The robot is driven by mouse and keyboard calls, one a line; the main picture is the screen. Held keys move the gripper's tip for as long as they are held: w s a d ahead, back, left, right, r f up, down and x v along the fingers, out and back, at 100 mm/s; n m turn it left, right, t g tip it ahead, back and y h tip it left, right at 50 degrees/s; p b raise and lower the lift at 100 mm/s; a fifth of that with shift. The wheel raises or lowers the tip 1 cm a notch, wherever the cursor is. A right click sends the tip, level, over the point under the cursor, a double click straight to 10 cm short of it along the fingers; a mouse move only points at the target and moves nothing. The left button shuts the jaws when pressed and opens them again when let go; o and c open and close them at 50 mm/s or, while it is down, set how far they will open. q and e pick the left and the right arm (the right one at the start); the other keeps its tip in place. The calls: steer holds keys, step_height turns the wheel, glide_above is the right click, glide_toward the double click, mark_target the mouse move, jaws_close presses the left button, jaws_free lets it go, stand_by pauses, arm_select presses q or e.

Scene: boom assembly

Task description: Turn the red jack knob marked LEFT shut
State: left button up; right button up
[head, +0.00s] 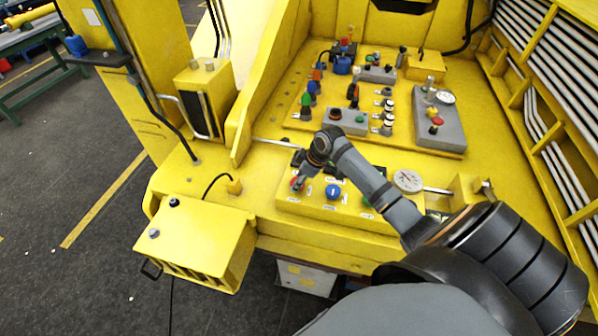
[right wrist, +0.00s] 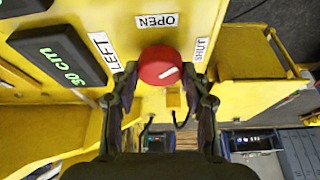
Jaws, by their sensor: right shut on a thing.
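The red jack knob (right wrist: 160,66) sits on the yellow panel in the right wrist view, with a short white line on its face. The white line lies right of the knob's centre, on the side towards SHUT. My right gripper (right wrist: 160,82) has one finger on each side of the knob and is shut on it. In the head view my right gripper (head: 298,183) is at the panel's left end, largely covering the knob. My left gripper is not in view.
A black display reading 30 cm (right wrist: 62,56) is beside the LEFT label. A yellow box (head: 195,245) is at the front left.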

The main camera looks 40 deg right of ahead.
steer(key=m+h+p, duration=0.1)
steer(key=m, duration=0.1)
steer(key=shift+a+r+m+t, duration=0.1)
steer(key=shift+r+m+t, duration=0.05)
steer(key=shift+m+t, duration=0.2)
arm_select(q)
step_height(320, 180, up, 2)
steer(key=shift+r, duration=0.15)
arm_select(e)
steer(key=m+h, duration=0.1)
steer(key=m, duration=0.4)
steer(key=shift+a+h, duration=0.1)
steer(key=shift+h, duration=0.3)
steer(key=o, duration=1.2)
steer(key=shift+c, duration=0.2)
steer(key=v, duration=1.1)
steer(key=shift+s+r, duration=0.3)
steer(key=shift+a, duration=0.1)
